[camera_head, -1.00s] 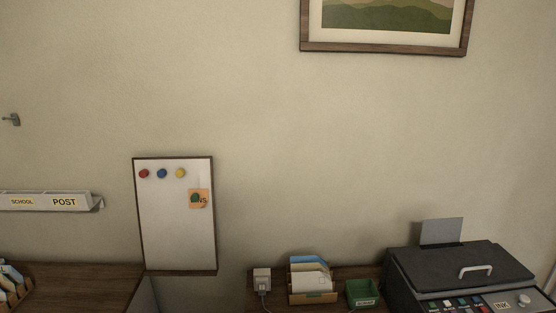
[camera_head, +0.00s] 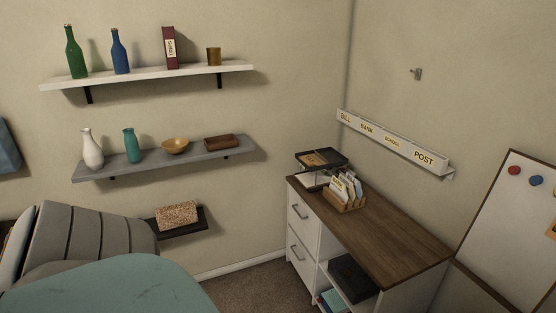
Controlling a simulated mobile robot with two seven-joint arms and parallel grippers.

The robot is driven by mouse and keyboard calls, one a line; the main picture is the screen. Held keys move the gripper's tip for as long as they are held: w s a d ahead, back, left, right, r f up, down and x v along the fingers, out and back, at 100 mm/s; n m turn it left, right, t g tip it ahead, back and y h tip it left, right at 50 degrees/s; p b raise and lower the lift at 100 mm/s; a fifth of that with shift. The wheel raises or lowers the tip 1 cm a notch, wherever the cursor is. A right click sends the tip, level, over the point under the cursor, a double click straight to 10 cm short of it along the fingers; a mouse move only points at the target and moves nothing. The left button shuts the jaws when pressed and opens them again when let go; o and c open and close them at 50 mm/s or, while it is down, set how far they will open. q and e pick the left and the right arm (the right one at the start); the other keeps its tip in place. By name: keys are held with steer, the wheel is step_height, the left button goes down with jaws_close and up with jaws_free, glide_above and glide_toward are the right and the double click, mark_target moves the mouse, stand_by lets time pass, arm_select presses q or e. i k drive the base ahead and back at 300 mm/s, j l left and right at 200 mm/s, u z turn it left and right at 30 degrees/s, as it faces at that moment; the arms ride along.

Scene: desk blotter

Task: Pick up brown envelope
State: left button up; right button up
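A flat brown item (camera_head: 314,158) lies in the top level of a dark letter tray (camera_head: 333,165) at the far end of the wooden-topped desk (camera_head: 385,235). It may be the brown envelope, but it is too small to be sure. A wooden letter rack (camera_head: 350,205) with several white, blue and other coloured envelopes stands in front of the tray. Neither of my grippers shows in the head view.
A grey seat-like thing (camera_head: 85,235) and a teal surface (camera_head: 115,285) fill the lower left. Shelves (camera_head: 170,160) hold bottles, vases and a bowl. A label rail (camera_head: 390,142) is on the wall above the desk. The desk's near end is clear.

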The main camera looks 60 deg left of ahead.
mark_target(312, 160)
steer(key=j+u, duration=0.1)
steer(key=u, duration=2)
steer(key=i+l+u, duration=0.1)
steer(key=i+u, duration=0.15)
steer(key=i, duration=0.15)
steer(key=i+l+u, duration=0.25)
steer(key=i, duration=0.15)
steer(key=i+l+u, duration=0.25)
steer(key=i, duration=0.15)
